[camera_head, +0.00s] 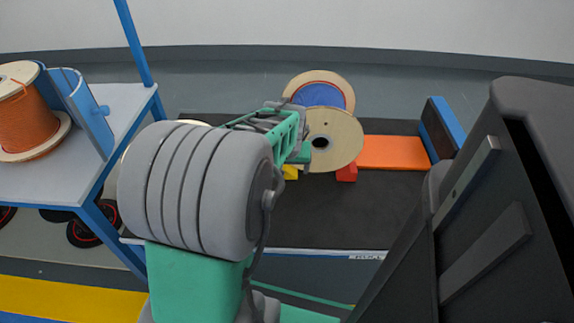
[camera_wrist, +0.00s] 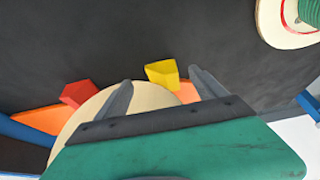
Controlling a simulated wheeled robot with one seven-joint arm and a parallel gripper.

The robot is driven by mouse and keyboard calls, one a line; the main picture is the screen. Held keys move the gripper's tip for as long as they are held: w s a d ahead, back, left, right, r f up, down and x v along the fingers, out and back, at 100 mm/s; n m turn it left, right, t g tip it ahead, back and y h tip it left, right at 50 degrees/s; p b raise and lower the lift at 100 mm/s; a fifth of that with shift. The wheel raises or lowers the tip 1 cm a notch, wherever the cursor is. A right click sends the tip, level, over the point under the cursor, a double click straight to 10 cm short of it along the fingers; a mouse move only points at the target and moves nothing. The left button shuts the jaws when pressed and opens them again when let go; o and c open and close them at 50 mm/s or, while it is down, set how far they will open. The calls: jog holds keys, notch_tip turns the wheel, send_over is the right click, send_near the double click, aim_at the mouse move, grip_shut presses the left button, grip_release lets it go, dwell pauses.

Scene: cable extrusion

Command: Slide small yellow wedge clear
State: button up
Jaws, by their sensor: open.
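The small yellow wedge (camera_wrist: 162,74) lies on the dark mat between and just beyond my gripper's two fingertips (camera_wrist: 160,84) in the wrist view. My gripper is open, with a finger to either side of the wedge; I cannot tell whether either touches it. In the head view only part of the yellow wedge (camera_head: 290,172) shows, beside the lower left of a cable spool (camera_head: 335,140). My arm hides the fingertips there. A red wedge (camera_head: 347,171) sits at the spool's lower right; it also shows in the wrist view (camera_wrist: 80,92).
An orange panel (camera_head: 393,152) lies right of the spool, near a blue-edged upright (camera_head: 447,125). A blue-framed shelf (camera_head: 110,100) with an orange cable spool (camera_head: 27,115) stands left. Another spool (camera_wrist: 288,22) is at the wrist view's upper right. The dark mat (camera_head: 385,205) has bare room in front.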

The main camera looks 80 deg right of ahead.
aim_at(288, 173)
jog(key=b+x, duration=0.1)
jog(key=x, duration=0.4)
jog(key=shift+b, duration=0.3)
jog(key=shift+c, duration=0.2)
